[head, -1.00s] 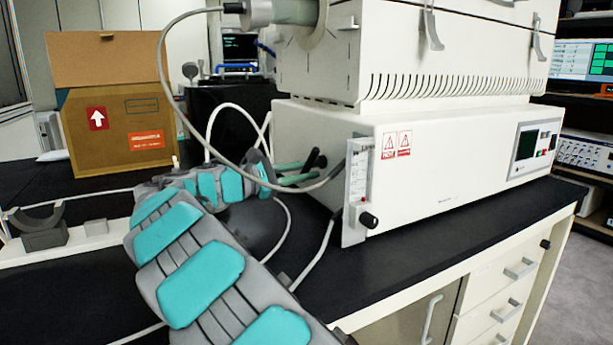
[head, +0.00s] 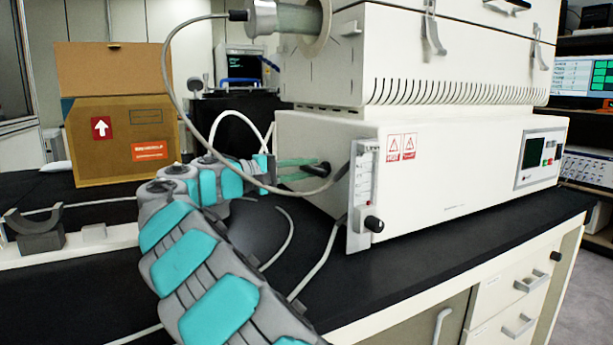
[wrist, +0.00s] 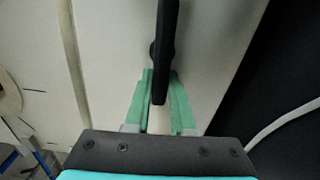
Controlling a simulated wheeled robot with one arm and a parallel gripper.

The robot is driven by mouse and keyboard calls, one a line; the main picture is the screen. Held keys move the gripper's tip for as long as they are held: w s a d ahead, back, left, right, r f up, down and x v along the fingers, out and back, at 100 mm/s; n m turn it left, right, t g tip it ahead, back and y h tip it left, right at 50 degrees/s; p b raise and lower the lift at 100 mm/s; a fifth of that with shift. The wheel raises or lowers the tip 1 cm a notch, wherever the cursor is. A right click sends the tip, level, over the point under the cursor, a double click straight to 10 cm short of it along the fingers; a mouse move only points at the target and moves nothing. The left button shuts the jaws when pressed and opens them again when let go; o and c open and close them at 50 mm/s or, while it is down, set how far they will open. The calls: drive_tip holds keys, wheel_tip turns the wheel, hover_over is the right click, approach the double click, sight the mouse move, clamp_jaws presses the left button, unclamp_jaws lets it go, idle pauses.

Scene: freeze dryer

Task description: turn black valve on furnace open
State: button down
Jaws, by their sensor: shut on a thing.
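The furnace (head: 450,180) is a white box on the black bench. The black valve (head: 318,169) is on its left side, partly hidden by the grey cable and my gripper. My gripper (head: 300,169) reaches it from the left, with its green fingers at the valve. In the wrist view the valve handle (wrist: 166,45) is a long black bar running up the picture in front of the white wall. The green fingers (wrist: 162,88) lie on either side of its lower end and are shut on it.
A flow meter panel (head: 361,195) with a black knob (head: 374,224) stands at the furnace's front left corner. A grey cable (head: 166,75) loops over my arm. A cardboard box (head: 120,140) and a white rail with a grey cradle (head: 38,233) stand at left.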

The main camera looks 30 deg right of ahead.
drive_tip(key=shift+m, duration=0.5)
drive_tip(key=c, duration=0.8)
unclamp_jaws()
drive_tip(key=shift+o, duration=0.2)
drive_tip(key=shift+r, duration=0.1)
drive_tip(key=a+p, duration=0.2)
drive_tip(key=a, duration=0.5)
drive_tip(key=shift+s+a+p, duration=0.2)
drive_tip(key=shift+a+p, duration=0.15)
drive_tip(key=shift+a, duration=0.05)
